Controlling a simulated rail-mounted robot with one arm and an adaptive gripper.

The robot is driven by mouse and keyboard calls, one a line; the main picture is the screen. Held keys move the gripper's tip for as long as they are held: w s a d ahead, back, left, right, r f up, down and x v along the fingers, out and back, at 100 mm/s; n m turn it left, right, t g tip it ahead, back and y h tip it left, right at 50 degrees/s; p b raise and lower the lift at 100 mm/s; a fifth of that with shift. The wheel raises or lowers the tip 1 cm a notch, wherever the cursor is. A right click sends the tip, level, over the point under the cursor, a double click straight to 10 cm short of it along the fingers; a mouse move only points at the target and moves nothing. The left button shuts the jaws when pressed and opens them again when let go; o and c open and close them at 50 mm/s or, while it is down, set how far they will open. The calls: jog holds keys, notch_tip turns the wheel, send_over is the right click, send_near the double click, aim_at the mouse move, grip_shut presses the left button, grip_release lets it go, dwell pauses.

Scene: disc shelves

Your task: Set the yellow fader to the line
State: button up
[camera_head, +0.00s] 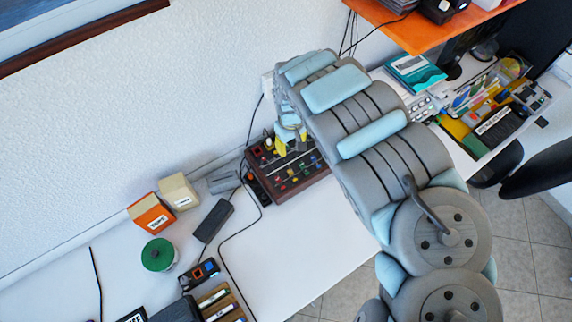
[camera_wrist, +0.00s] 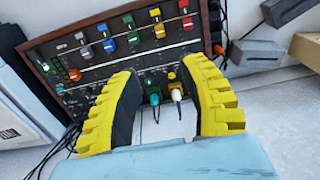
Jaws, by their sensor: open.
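A dark control panel with a wooden frame (camera_wrist: 45,58) fills the upper wrist view. Its coloured parts stand in two rows: grey, blue, green, yellow and red. The yellow pieces are an upper one (camera_wrist: 154,13) and a lower one (camera_wrist: 159,30); I cannot tell for certain which is the fader cap.
A green plug (camera_wrist: 154,98) and a white plug (camera_wrist: 177,94) sit between my fingers in the wrist view. An orange box (camera_head: 151,214), a cream box (camera_head: 179,192) and a green spool (camera_head: 158,255) stand left of the panel. Cables cross the white table (camera_head: 275,255).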

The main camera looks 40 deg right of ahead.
jog(key=b, duration=0.1)
send_over(290, 171)
notch_tip(290, 171, down, 7)
jog(key=shift+f+b, duration=0.7)
jog(key=shift+f, duration=3.65)
jog(key=shift+s+f, duration=0.1)
jog(key=shift+f, duration=0.5)
